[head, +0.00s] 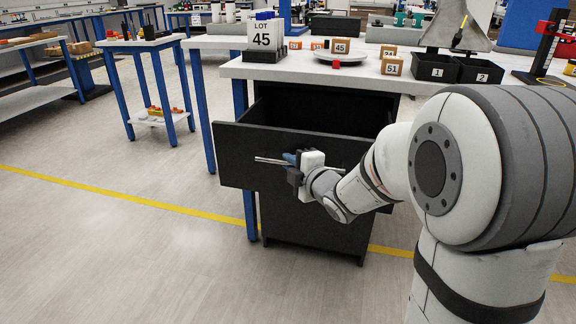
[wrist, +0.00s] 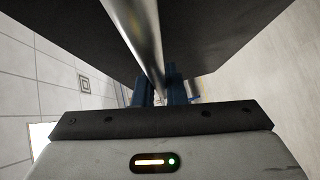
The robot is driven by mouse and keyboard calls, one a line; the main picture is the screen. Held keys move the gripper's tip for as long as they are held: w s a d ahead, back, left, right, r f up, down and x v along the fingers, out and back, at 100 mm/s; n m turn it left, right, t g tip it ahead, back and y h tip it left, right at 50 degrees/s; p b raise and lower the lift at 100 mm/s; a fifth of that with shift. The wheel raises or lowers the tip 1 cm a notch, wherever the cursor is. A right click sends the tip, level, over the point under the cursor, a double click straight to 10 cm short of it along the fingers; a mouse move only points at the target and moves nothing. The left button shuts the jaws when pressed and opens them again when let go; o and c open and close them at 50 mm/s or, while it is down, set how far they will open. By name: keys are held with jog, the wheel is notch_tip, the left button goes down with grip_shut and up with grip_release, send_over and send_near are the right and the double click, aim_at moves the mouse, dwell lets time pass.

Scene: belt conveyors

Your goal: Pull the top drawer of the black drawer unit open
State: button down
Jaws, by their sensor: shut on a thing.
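The black drawer unit (head: 310,225) stands under the white worktop. Its top drawer (head: 235,150) is pulled well out, and its empty-looking inside shows from above. A silver bar handle (head: 268,161) runs across the drawer front, and it also shows in the wrist view (wrist: 138,35). My gripper (head: 290,161) is at the handle in front of the drawer. Its blue fingers (wrist: 163,92) are shut around the bar in the wrist view. My arm hides the right part of the drawer front and handle.
The worktop (head: 300,68) above carries a LOT 45 sign (head: 262,37), a plate (head: 341,56), numbered blocks and two black bins (head: 437,69). A blue-legged side table (head: 140,45) stands to the left. The floor left of the drawer is clear, with a yellow line (head: 120,196).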

jog(key=shift+s+d+f, duration=0.1)
jog(key=shift+d+f, duration=0.05)
jog(key=shift+d, duration=0.1)
jog(key=c, duration=1.8)
grip_release()
jog(key=shift+d, duration=0.1)
jog(key=o, duration=0.3)
jog(key=shift+a, duration=0.2)
jog(key=shift+s, duration=0.1)
jog(key=p+v, duration=0.2)
jog(key=v, duration=0.5)
jog(key=shift+s+d, duration=0.25)
jog(key=shift+s, duration=0.1)
jog(key=shift+r, duration=0.25)
